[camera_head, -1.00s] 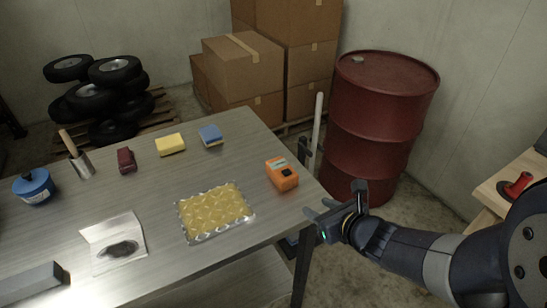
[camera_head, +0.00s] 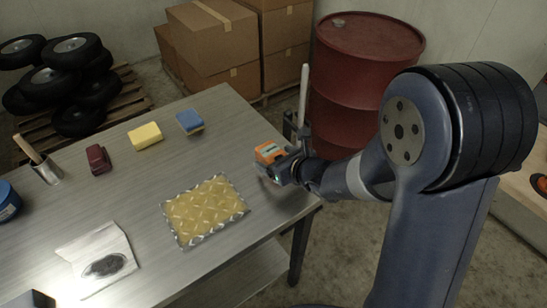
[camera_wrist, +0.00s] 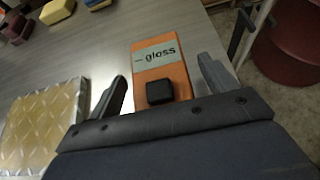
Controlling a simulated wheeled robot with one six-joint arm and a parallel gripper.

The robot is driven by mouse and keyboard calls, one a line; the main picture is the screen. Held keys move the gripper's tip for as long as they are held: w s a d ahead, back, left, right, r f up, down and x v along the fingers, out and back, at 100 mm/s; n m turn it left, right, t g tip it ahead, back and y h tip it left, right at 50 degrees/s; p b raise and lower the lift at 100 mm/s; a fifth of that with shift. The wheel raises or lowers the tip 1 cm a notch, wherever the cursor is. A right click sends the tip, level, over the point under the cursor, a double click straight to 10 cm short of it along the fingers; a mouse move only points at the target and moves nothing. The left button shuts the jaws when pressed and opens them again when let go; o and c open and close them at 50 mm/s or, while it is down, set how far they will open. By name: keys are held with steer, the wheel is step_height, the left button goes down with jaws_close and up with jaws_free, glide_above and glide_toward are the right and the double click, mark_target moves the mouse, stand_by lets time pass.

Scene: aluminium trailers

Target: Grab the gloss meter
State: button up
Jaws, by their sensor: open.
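The gloss meter is an orange box (camera_wrist: 181,82) with a grey label reading "gloss" and a black square button, seen in the wrist view. It stands near the right edge of the metal table. In the head view, the gloss meter (camera_head: 268,152) is partly hidden behind my gripper (camera_head: 277,166). In the wrist view, the two dark fingers of my gripper (camera_wrist: 165,85) are spread, one on each side of the meter, with gaps visible between them and its sides. I cannot tell how far down its sides the fingertips reach.
Blue (camera_head: 190,122) and yellow (camera_head: 145,136) sponges and a dark red object (camera_head: 98,159) stand farther back. A red drum (camera_head: 365,75) stands beyond the table's right edge.

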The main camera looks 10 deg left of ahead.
steer(key=shift+x, duration=0.85)
steer(key=shift+c, duration=0.4)
steer(key=c, duration=1.1)
